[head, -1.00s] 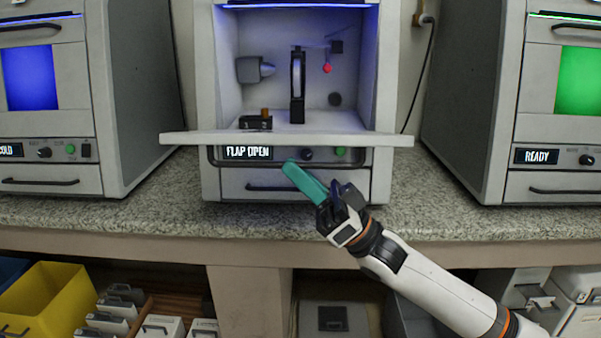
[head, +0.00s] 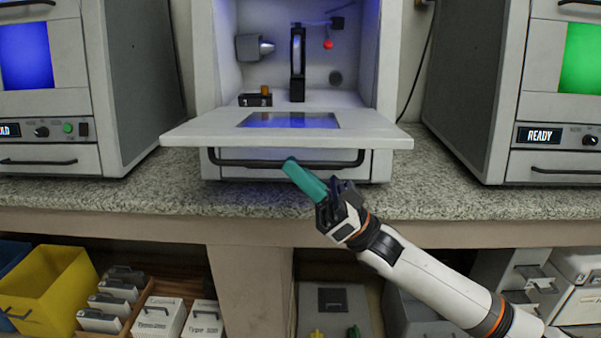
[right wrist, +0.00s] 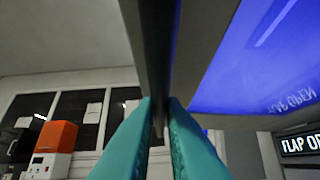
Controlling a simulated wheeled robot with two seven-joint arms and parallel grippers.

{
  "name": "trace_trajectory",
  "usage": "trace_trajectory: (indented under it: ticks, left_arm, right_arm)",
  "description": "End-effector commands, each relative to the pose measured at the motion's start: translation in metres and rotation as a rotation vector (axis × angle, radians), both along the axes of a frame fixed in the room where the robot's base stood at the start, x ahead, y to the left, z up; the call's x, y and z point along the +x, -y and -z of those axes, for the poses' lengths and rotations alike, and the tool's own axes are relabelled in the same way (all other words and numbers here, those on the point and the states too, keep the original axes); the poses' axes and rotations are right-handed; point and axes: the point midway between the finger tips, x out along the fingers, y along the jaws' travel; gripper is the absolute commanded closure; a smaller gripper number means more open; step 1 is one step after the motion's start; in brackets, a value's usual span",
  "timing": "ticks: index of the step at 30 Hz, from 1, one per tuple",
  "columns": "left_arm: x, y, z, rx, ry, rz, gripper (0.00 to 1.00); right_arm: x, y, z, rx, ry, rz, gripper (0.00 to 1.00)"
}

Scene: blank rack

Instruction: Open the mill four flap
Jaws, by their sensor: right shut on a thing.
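The middle mill (head: 210,60) has its flap (head: 200,130) swung down and lying close to level, with a dark window in it. The flap's black bar handle (head: 235,162) runs along its front. My right gripper (head: 291,165), with green fingers, is shut on this handle right of its middle. In the right wrist view the fingers (right wrist: 160,115) close on either side of the dark bar (right wrist: 153,50). The flap hides this display in the head view. My left gripper is not in view.
Inside the mill are an upright disc (head: 297,62), a red ball (head: 328,44) and a small black block (head: 256,99). Similar machines stand left (head: 125,60) and right (head: 480,80). The speckled counter (head: 130,195) is clear in front. A yellow bin (head: 45,290) sits below.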

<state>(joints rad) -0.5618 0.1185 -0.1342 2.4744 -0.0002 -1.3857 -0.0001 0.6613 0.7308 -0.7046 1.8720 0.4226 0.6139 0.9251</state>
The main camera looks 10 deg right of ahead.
Motion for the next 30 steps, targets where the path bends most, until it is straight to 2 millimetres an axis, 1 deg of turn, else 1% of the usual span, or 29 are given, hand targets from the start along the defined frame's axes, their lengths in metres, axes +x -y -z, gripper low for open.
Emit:
trace_trajectory:
  ticks: [2,3,6,14,17,20,30]
  left_arm:
    - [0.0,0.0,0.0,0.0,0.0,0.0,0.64]
    - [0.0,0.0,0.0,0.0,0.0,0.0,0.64]
    - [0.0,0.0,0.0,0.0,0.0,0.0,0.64]
    - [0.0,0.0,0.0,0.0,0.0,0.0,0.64]
    - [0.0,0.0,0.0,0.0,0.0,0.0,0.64]
    - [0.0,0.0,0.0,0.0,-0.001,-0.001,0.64]
    - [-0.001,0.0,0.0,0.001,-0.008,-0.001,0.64]
  right_arm:
    - [0.003,0.001,0.002,-0.003,-0.007,0.006,1.0]
    - [0.003,0.001,0.002,-0.003,-0.007,0.006,0.84]
    - [0.002,0.001,0.001,-0.002,-0.006,0.005,0.68]
    - [0.001,0.001,0.001,-0.001,-0.003,0.003,0.68]
    - [0.0,0.004,0.004,-0.002,-0.005,0.004,0.68]
    - [-0.003,0.013,0.014,-0.003,-0.005,0.005,0.68]
    - [-0.02,0.059,0.064,-0.004,-0.008,0.006,0.68]
